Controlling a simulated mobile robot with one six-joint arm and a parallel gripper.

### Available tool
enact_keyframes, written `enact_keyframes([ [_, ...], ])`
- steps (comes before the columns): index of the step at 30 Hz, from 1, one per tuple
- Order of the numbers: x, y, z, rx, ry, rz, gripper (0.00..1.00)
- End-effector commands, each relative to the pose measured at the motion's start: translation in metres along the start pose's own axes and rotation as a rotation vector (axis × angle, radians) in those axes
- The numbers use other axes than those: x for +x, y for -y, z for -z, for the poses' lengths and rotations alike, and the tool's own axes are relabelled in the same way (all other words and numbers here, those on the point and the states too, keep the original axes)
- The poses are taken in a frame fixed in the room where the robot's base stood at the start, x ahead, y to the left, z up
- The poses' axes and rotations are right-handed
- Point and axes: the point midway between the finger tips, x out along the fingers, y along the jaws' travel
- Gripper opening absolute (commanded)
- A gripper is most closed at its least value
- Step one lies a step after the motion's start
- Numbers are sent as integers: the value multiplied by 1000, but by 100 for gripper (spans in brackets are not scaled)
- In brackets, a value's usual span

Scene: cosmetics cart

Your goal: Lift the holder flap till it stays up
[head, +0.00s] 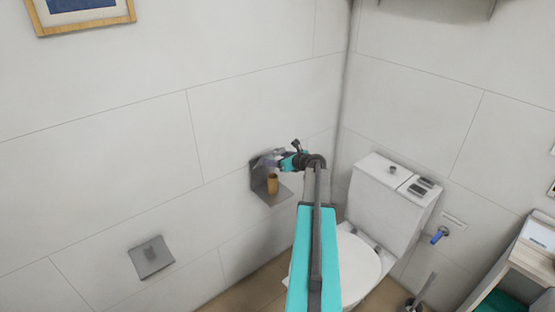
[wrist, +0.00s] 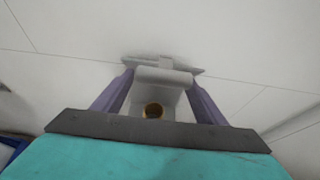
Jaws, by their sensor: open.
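A grey metal holder (head: 258,178) is fixed to the white wall left of the corner. A brown tube (head: 273,184) shows at its lower part. In the wrist view the holder has a wide back plate (wrist: 160,62) and a pale rounded edge (wrist: 165,77); the tube (wrist: 153,111) shows below as a dark ring. My gripper (head: 265,160) is at the top of the holder. It is open, with its purple fingers (wrist: 160,80) on either side of the rounded part. I cannot tell whether they touch it, nor the flap's exact angle.
A white toilet (head: 385,210) stands to the right of the holder, with a toilet brush (head: 420,298) beside it. A square grey plate (head: 151,257) is on the wall at lower left. A shelf unit (head: 520,265) stands at far right. The wall around the holder is bare.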

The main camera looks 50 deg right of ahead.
Motion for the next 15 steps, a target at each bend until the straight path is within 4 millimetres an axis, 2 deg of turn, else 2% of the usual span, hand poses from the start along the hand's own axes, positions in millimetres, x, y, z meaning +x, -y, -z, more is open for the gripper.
enact_keyframes([
  [7,1,0,-1,-1,0,-1,66],
  [15,-10,1,-6,1,0,2,66],
])
